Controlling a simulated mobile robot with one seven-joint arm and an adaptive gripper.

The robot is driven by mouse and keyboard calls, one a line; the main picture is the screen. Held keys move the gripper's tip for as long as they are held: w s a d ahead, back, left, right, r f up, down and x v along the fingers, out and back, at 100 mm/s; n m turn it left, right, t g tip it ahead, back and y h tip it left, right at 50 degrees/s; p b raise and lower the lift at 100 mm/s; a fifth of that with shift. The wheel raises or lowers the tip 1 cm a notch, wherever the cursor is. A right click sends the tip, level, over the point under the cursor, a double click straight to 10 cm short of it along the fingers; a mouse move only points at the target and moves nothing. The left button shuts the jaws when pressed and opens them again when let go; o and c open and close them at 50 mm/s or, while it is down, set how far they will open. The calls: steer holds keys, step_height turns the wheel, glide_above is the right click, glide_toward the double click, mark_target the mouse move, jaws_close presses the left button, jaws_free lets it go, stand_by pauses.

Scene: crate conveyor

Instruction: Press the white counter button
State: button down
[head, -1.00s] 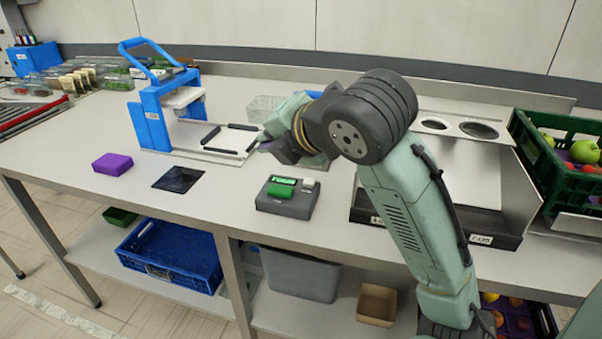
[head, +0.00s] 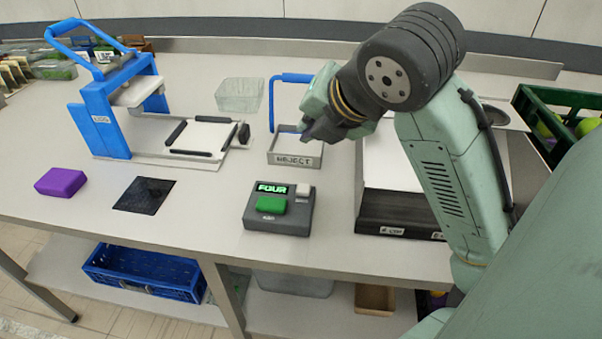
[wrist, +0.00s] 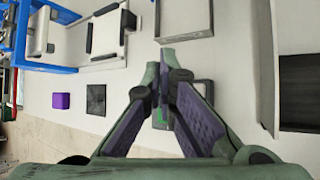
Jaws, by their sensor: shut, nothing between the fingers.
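The counter (head: 285,220) is a dark grey box on the bench with a lit display reading FOUR. Its small white button (head: 303,190) sits at the upper right of the top, beside a larger green button (head: 271,205). My gripper (head: 308,134) is shut and empty, held above the bench behind the counter and clear of it, near the REJECT tray. In the wrist view the closed fingers (wrist: 166,58) hide most of the counter; a bit of the green button (wrist: 159,122) shows between them, and the white button cannot be made out.
The REJECT tray (head: 295,158) with a blue handle stands behind the counter. A black-sided scale-like unit (head: 400,219) is to its right. A black pad (head: 145,195), purple block (head: 60,182) and blue-framed press (head: 98,118) are to the left. Bench around the counter is clear.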

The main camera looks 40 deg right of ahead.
mark_target(308, 187)
steer(key=shift+f, duration=0.1)
step_height(308, 187, down, 9)
steer(key=b, duration=0.6)
steer(key=shift+r+b, duration=0.2)
steer(key=shift+b, duration=0.15)
stand_by(1.0)
steer(key=shift+w+f+b, duration=0.1)
steer(key=shift+f+b, duration=0.35)
steer(key=shift+f+b, duration=0.5)
stand_by(0.5)
steer(key=shift+r, duration=0.15)
steer(key=shift+r+p, duration=0.7)
steer(key=shift+r, duration=0.1)
